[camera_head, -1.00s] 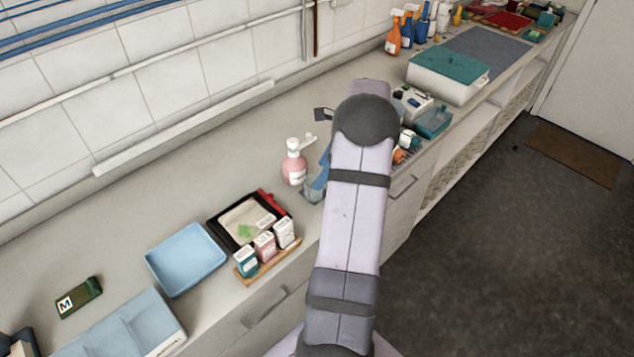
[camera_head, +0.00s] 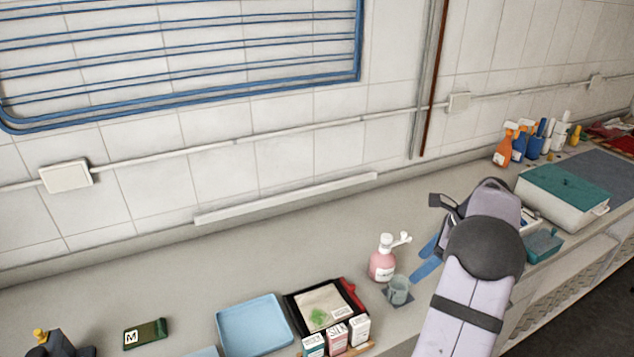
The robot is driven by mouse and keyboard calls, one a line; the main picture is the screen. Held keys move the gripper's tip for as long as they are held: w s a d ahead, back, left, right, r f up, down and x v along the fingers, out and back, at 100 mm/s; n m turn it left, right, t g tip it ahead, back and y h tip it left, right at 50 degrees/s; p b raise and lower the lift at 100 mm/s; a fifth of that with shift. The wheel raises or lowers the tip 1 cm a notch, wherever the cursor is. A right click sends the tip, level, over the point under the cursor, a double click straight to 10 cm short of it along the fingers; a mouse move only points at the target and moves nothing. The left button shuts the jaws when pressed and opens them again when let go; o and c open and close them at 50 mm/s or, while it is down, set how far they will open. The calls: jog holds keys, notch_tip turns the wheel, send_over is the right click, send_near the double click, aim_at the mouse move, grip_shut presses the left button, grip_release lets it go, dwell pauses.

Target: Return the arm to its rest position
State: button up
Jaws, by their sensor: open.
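My arm rises from the bottom right, its dark rounded joint above the counter. The fingers are close to a pink pump bottle (camera_head: 382,264) and a clear cup (camera_head: 398,290) in the picture. I cannot tell their height above the counter.
A black-rimmed tray (camera_head: 297,322), small boxes (camera_head: 337,337) and a blue tray (camera_head: 252,326) lie left of the arm. A teal-lidded box (camera_head: 565,190) and a small teal container (camera_head: 541,246) are to its right. The counter (camera_head: 190,270) along the wall is mostly clear.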

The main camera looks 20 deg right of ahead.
jog(key=w+a+f+n+g+y+b, duration=0.15)
jog(key=a+n, duration=0.25)
jog(key=a, duration=1)
jog(key=w+a+n+g+y+b, duration=0.1)
jog(key=w+a+n+g+y, duration=0.15)
jog(key=a, duration=1.15)
jog(key=s+a+f+n+b, duration=0.15)
jog(key=s+a+n, duration=0.3)
jog(key=a, duration=0.45)
jog(key=s+f+n+h+p, duration=0.2)
jog(key=s+n+h+p, duration=0.2)
jog(key=s+n, duration=0.9)
jog(key=n+h, duration=0.2)
jog(key=n, duration=0.2)
jog(key=shift+d+n+h, duration=0.25)
jog(key=shift+n+h, duration=0.15)
